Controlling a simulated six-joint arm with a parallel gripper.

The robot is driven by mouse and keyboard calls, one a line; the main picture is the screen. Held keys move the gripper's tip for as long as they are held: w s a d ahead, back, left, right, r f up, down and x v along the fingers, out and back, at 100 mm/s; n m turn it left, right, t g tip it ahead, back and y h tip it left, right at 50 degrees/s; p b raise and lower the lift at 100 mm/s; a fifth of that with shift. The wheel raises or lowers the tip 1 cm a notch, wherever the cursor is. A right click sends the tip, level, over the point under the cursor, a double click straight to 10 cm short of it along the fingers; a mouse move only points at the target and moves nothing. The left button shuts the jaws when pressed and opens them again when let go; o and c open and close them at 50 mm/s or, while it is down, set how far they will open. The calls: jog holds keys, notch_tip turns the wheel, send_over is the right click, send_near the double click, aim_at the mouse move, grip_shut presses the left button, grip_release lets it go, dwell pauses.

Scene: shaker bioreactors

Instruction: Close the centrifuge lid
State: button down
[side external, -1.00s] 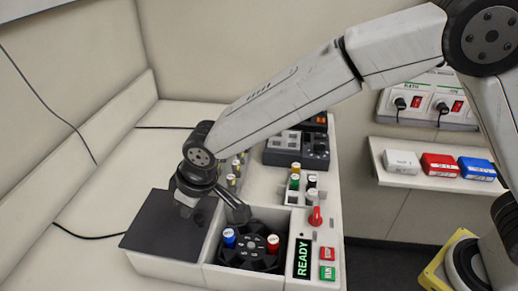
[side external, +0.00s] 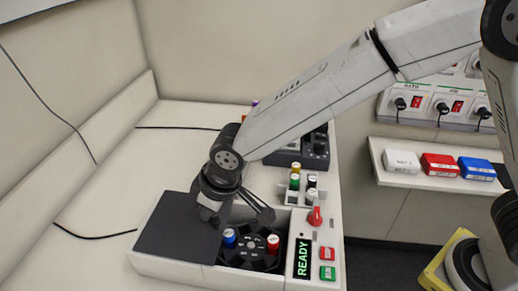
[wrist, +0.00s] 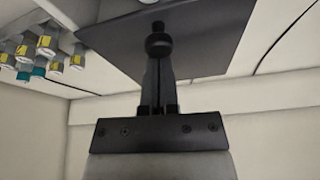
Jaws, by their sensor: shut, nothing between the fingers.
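The centrifuge lid (side external: 172,232) is a flat dark plate lying left of the rotor opening, its right edge close to the opening's left side. The centrifuge rotor (side external: 252,246) is still exposed, with a blue-capped tube (side external: 229,238) and a red-capped tube (side external: 273,244) in it. My gripper (side external: 214,218) is low over the lid's right part. In the wrist view my gripper (wrist: 157,80) has its fingers together, right at the round dark knob (wrist: 157,42) on the lid (wrist: 195,40). Whether they touch the knob is unclear.
A READY display (side external: 303,258), a red knob (side external: 315,216) and red and green buttons (side external: 327,272) sit right of the rotor. A rack with capped tubes (side external: 296,185) stands behind. Yellow-marked vials (wrist: 45,48) show upper left in the wrist view.

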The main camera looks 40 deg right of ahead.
jog(key=s+d, duration=0.9)
jog(key=shift+s+d, duration=0.25)
jog(key=shift+d, duration=0.05)
dwell(0.3)
notch_tip(320, 180, up, 10)
jog(key=shift+w+a, duration=0.2)
dwell(1.1)
